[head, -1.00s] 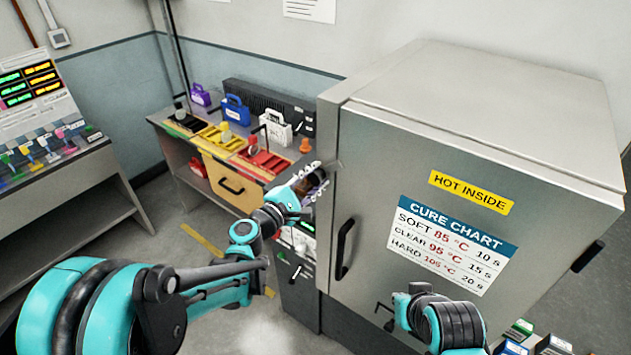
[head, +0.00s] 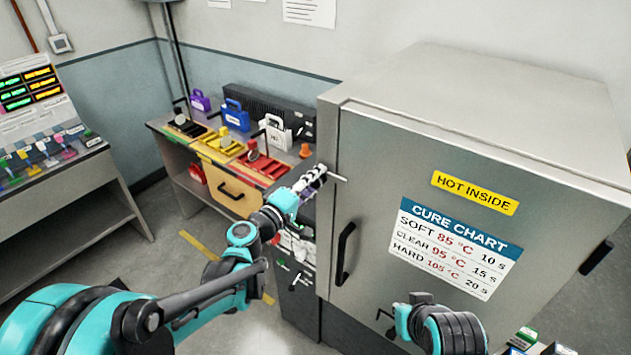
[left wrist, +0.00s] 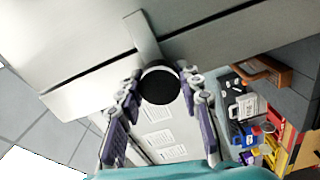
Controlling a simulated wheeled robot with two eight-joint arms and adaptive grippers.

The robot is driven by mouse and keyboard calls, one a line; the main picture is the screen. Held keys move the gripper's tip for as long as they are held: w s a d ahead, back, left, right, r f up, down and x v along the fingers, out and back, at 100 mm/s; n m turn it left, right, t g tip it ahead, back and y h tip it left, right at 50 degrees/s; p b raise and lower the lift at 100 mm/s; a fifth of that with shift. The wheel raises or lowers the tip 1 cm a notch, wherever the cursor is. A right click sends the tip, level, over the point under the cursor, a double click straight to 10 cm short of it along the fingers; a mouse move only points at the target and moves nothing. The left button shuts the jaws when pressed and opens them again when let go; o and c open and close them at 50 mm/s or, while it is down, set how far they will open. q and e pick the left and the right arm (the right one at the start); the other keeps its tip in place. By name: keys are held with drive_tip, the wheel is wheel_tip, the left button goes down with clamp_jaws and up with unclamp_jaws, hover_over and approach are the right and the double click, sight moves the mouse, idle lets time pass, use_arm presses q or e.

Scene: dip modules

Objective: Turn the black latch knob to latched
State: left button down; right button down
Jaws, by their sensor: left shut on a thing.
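The black latch knob (left wrist: 160,85) shows in the left wrist view as a round dark disc with a pale rim. It lies between the fingers of my left gripper (left wrist: 160,92), which is shut on it. A flat light-grey bar (left wrist: 146,38) runs from the knob over the grey oven's surface. In the head view my left gripper (head: 314,178) is at the upper left edge of the oven door (head: 375,190). A short pale bar (head: 338,178) sticks out beside the fingers over the door edge. The gripper hides the knob there.
The oven door has a black handle (head: 345,253) below the gripper and a cure chart (head: 452,245). A bench with colored trays and padlock-shaped blocks (head: 236,115) stands behind left. My right arm (head: 440,325) is folded in front of the door. Floor at left is clear.

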idle(0.6)
use_arm(q)
drive_tip(key=c, duration=1)
unclamp_jaws()
drive_tip(key=shift+s, duration=0.1)
drive_tip(key=v, duration=1.2)
